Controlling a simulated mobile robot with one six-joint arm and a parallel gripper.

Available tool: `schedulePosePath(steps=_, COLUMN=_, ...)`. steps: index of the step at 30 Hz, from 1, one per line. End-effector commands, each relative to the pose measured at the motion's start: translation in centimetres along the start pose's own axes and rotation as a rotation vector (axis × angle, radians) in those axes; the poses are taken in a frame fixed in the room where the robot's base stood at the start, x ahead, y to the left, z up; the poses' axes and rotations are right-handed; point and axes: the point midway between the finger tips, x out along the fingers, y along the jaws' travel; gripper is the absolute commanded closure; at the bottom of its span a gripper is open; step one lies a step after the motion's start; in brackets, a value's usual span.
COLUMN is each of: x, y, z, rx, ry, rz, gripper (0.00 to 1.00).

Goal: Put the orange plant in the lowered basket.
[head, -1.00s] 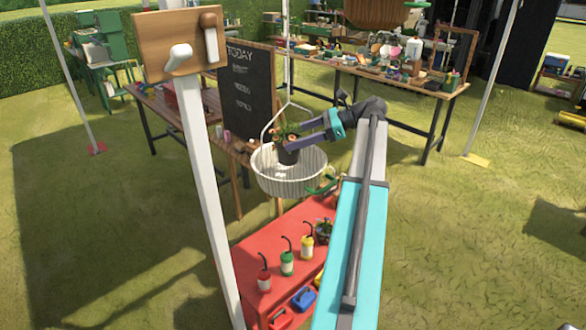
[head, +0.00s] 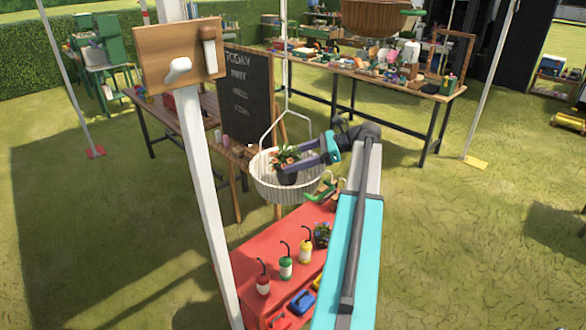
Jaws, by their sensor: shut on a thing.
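The orange plant (head: 286,157) has green leaves, orange blooms and a dark pot (head: 286,178). It looks roughly upright. My gripper (head: 293,165) reaches in from the right and is shut on the plant. The lowered basket (head: 284,194) is pale, ribbed and round, and hangs from a thin handle. The pot shows within the basket's opening, below the far rim. I cannot tell whether the pot touches the basket floor.
A red table (head: 285,240) below holds capped bottles (head: 286,262) and another potted plant (head: 322,235). A brown basket (head: 375,18) hangs high at the back. A white post with a wooden cleat board (head: 180,55) stands left. A chalkboard (head: 248,95) stands behind the basket.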

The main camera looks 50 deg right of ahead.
Motion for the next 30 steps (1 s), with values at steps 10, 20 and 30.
schedulePosePath(steps=10, x=1.0, y=0.0, z=-2.5, rx=0.001, ry=-0.002, rz=0.000, gripper=0.80)
schedulePosePath(steps=20, x=1.1, y=0.0, z=-2.9, rx=0.000, ry=-0.001, rz=-0.001, gripper=0.80)
schedulePosePath(steps=30, x=1.3, y=0.0, z=-3.4, rx=0.000, ry=0.000, rz=-0.002, gripper=0.26)
